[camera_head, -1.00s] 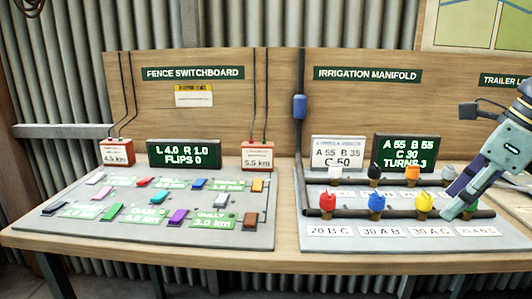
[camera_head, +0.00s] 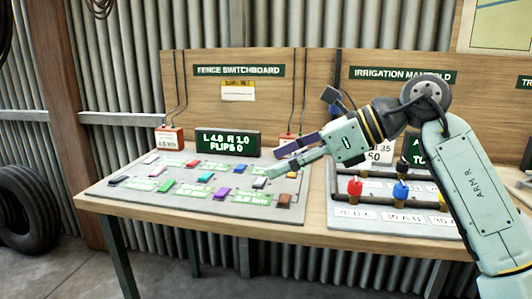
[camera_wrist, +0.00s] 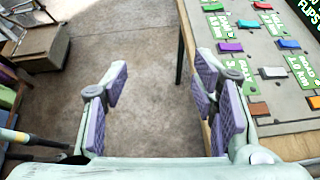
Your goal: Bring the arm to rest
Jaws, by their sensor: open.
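My gripper (camera_head: 283,158) is in the air over the right part of the fence switchboard panel (camera_head: 128,194) in the head view. Its purple-padded fingers point left. In the wrist view my gripper (camera_wrist: 160,95) is open with nothing between its fingers, and concrete floor shows below the gap. The arm comes in from the right and hides part of the irrigation manifold and its signs.
The wooden bench (camera_head: 150,212) carries the switchboard with several coloured switches, a display (camera_head: 227,142) and red boxes. The manifold has a red valve (camera_head: 355,187) and a blue valve (camera_head: 401,190). A tyre (camera_head: 28,205) stands left. Floor (camera_wrist: 150,45) beside the bench is clear.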

